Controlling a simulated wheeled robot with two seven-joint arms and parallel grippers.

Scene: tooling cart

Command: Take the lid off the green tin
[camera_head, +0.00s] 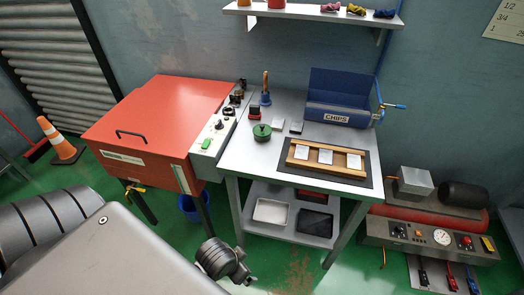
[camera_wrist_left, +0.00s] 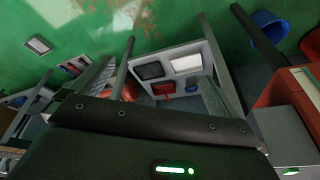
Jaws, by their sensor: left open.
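The green tin (camera_head: 262,134) stands upright on the left part of the grey table top in the head view. Its green lid with a small dark knob sits on top of it. My left gripper's dark housing (camera_wrist_left: 150,130) fills the bottom of the left wrist view, with bolts and a green light. The tin cannot be made out in the wrist view. My right gripper is not in view.
A red oven box (camera_head: 160,120) stands left of the table. A wooden rack with white cards (camera_head: 325,157), a blue CHIPS bin (camera_head: 335,104) and a blue bell with a wooden handle (camera_head: 265,94) are on the table. The table's front left is clear. A compressor (camera_head: 430,235) stands right.

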